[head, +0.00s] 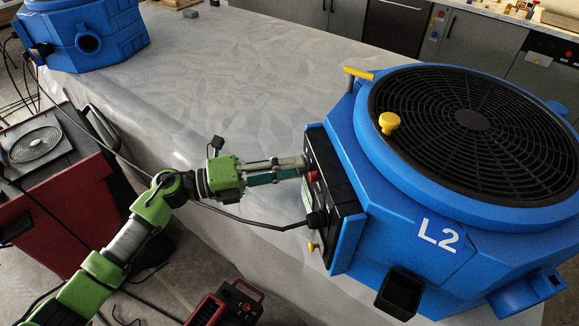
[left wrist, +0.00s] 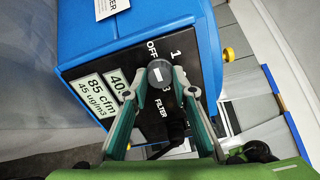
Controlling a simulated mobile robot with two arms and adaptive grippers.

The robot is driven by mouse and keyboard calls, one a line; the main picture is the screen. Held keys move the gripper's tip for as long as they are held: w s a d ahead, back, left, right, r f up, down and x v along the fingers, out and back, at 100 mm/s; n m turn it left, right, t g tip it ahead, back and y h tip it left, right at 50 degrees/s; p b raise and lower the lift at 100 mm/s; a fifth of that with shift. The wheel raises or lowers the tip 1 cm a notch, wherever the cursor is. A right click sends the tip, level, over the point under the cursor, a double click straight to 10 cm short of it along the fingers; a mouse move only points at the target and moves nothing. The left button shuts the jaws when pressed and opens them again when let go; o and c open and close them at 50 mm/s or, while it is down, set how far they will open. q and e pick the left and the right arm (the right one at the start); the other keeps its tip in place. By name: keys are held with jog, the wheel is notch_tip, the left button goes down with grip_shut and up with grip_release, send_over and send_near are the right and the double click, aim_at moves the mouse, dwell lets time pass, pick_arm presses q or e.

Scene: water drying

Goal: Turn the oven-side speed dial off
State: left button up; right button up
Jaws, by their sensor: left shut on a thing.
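A blue air unit marked L2 (head: 440,232) stands on the covered table at the right. Its black control panel (head: 326,180) faces my left arm. In the left wrist view the speed dial (left wrist: 160,73) is a round dark knob with a white mark. The labels OFF, 1 and 3 show around it on the panel. My left gripper (head: 296,170) is at the panel, its fingers shut on the dial from both sides. The dial is hidden behind the fingers in the head view. My right gripper is not in view.
A black cable (head: 262,224) plugs into the panel below the gripper. A second blue unit (head: 85,35) stands at the far left. A red cart (head: 60,190) is left of my arm, and a red and black box (head: 228,303) is on the floor. The table's middle is clear.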

pick_arm(q)
jog(key=o, duration=1.1)
jog(key=shift+a, duration=0.15)
jog(key=v, duration=1.1)
jog(key=shift+a+f, duration=0.1)
jog(key=shift+a, duration=0.3)
jog(key=shift+s, duration=0.15)
